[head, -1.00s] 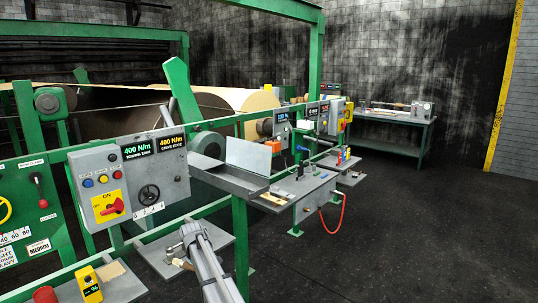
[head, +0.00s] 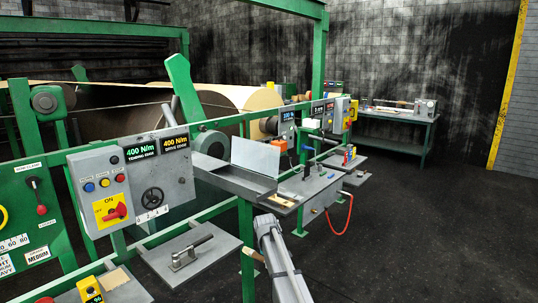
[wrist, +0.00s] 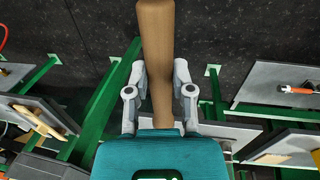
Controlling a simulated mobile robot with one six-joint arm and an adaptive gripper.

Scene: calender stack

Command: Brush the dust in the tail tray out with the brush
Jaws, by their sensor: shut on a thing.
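In the wrist view my gripper (wrist: 159,100) is shut on a brown wooden handle, which I take to be the brush (wrist: 157,45). In the head view my arm rises from the bottom edge, right of the lever shelf, and mostly hides the gripper. A bit of brown (head: 252,255) shows just left of the arm. The grey tray with an upright back plate, apparently the tail tray (head: 232,180), stands beyond and above my arm. I cannot make out dust in it.
A grey shelf (head: 155,257) with a metal lever (head: 190,251) lies left of my arm. A shelf with small tools (head: 312,186) is right of the tray. A green post (head: 246,235) stands below the tray. Dark floor (head: 420,240) is clear at right.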

